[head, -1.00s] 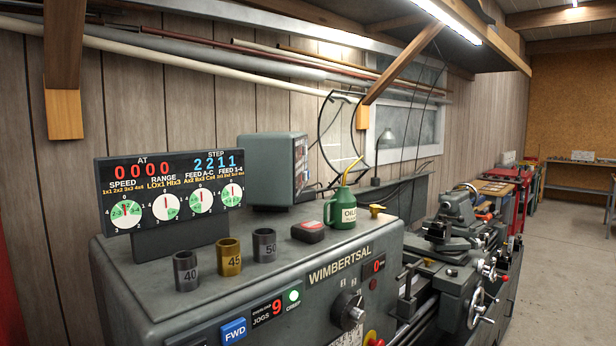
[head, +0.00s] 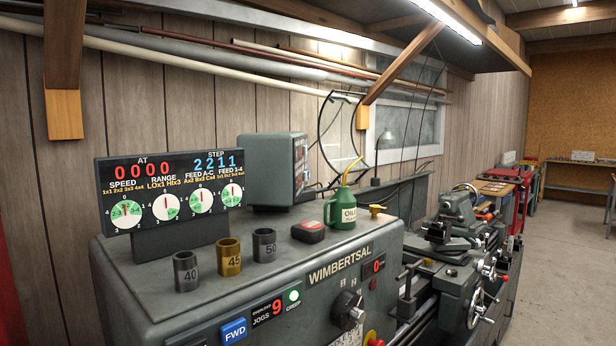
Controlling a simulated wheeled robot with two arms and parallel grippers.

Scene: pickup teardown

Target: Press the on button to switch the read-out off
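A black read-out panel (head: 172,190) stands on the lathe headstock at the left, with lit red digits 0000 under AT and blue digits 2211 under STEP. Below the digits are several round dials. Behind it stands a grey box (head: 262,170) whose dark face is turned to the right and seen edge-on; its markings are too small to read. No button marked ON can be made out on either. Neither of my grippers is in view.
The headstock (head: 140,262) carries three numbered sockets (head: 228,257), a tape measure (head: 308,232) and a green oil can (head: 341,208). Its front has a blue FWD button (head: 233,331), a lit green light (head: 294,296) and a knob (head: 349,309). Floor (head: 565,250) at right is clear.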

